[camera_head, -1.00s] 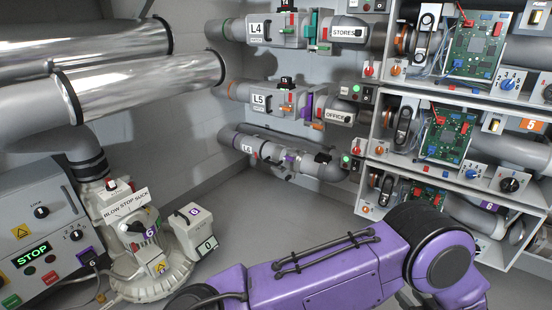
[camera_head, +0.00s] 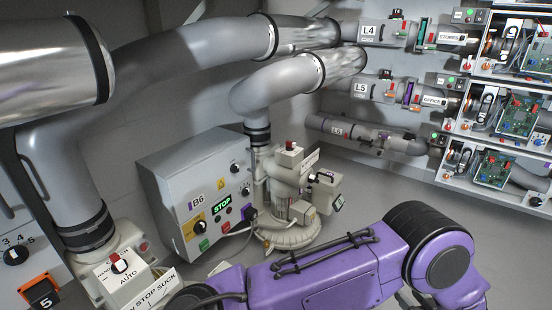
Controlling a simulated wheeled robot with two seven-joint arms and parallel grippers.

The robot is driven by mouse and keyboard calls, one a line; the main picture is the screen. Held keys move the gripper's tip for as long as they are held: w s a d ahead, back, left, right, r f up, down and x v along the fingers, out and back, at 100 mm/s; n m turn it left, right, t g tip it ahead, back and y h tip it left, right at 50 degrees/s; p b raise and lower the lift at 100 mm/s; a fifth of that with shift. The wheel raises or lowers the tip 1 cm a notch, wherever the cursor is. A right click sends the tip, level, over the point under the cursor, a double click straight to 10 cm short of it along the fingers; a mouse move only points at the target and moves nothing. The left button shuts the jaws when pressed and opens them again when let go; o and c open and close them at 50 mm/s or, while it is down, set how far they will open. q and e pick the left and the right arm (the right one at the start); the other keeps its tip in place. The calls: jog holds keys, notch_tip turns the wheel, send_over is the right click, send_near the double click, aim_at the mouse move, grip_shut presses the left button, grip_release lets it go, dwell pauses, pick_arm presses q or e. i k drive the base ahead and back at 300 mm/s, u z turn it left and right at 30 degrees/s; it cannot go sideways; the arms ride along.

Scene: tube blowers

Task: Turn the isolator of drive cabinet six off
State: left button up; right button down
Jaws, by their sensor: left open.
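Drive cabinet six is the grey box labelled B6 (camera_head: 170,190) in the middle left of the head view, with a lit green STOP display. Its isolator (camera_head: 197,227) is a dark rotary knob on a yellow plate, low on the cabinet's front; the knob's exact position is too small to read. My purple left arm crosses the bottom of the view, to the right of and nearer than the cabinet. Only a small dark part of my left gripper (camera_head: 411,299) shows at the bottom edge; it is open, well away from the isolator. My right gripper is not in view.
A blower (camera_head: 292,212) stands right of the cabinet, joined by a cable. Large pipes hang above. Shelves with circuit boards (camera_head: 497,168) stand at right. Floor between is clear.

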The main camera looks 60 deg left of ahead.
aim_at(199, 228)
jog(key=k, duration=0.3)
jog(key=u, duration=1.7)
jog(key=i, duration=0.5)
jog(key=z, duration=0.05)
